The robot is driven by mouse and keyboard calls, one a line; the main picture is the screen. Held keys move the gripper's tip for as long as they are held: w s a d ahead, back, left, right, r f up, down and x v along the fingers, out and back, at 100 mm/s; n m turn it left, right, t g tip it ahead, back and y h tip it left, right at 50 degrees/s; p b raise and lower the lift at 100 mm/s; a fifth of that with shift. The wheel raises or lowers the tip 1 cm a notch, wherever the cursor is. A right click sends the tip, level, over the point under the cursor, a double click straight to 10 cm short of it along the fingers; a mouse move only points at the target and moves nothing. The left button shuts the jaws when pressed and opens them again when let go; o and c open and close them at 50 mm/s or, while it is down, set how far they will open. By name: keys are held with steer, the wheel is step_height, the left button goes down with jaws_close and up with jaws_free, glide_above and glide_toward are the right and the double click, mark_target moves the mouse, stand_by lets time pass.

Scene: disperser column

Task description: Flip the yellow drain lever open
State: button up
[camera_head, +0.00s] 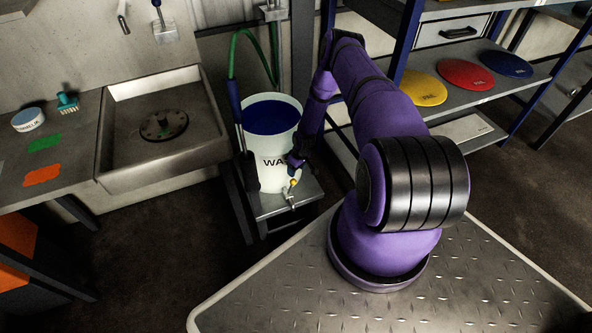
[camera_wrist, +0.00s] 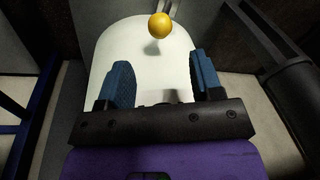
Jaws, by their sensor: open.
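The yellow drain lever shows in the wrist view as a round yellow knob (camera_wrist: 160,25) on a thin metal stem. In the head view the yellow lever (camera_head: 293,182) is small, at the low front of the white bucket (camera_head: 275,175), by a metal tap. My gripper (camera_wrist: 158,80) is open in the wrist view, its two blue fingers apart with nothing between them. The knob lies beyond the fingertips, roughly centred between them, and does not touch them. In the head view my gripper (camera_head: 297,160) is dark and close above the lever, partly covering the bucket's lettering.
The bucket holds blue liquid and stands on a small metal stand (camera_head: 268,205). A green hose (camera_head: 234,55) and a dark upright tool stand at its left. A sink (camera_head: 150,150) is further left. Shelves with coloured discs (camera_head: 465,74) are at the right, behind my arm.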

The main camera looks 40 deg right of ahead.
steer(key=shift+a, duration=0.1)
steer(key=c, duration=0.3)
steer(key=shift+w+a, duration=0.1)
steer(key=shift+a, duration=0.3)
steer(key=c, duration=0.4)
steer(key=a, duration=0.2)
steer(key=a+m+t+h, duration=0.1)
steer(key=a, duration=0.2)
steer(key=a+r+m, duration=0.1)
steer(key=a, duration=0.2)
steer(key=shift+w+a, duration=0.2)
steer(key=shift+a, duration=0.05)
jaws_close()
step_height(320, 180, up, 3)
steer(key=s+a+m+t+h, duration=0.1)
steer(key=s+a+m+h, duration=0.1)
steer(key=h, duration=0.3)
glide_above(291, 187)
steer(key=a, duration=0.2)
step_height(291, 187, down, 10)
steer(key=shift+s+d, duration=0.15)
steer(key=shift+d, duration=0.1)
steer(key=shift+f, duration=0.15)
